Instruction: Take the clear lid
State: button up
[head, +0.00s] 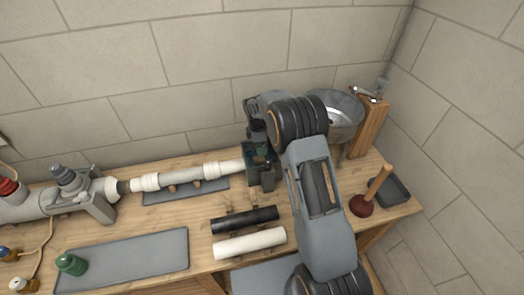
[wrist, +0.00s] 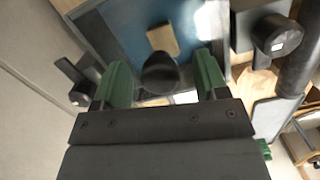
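In the wrist view, a see-through bluish pane, which looks like the clear lid (wrist: 135,30), lies below my gripper (wrist: 162,75). A dark round knob (wrist: 160,73) stands between the two green fingers, with a visible gap on each side. The fingers are apart and hold nothing. A wooden piece (wrist: 163,39) shows through or on the pane. In the head view, my arm reaches over the bench to a dark grey-green box (head: 261,166) at the pipe's right end. My fingers and the lid cannot be made out clearly there.
A white pipe (head: 205,171) runs left from the box. A black tube (head: 245,219) and a white tube (head: 249,243) lie in front. A metal basin (head: 345,115) is behind my arm. A plunger (head: 363,205) and a dark tray (head: 390,190) stand right.

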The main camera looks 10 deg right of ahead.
jog(key=c, duration=1.1)
jog(key=shift+r, duration=0.1)
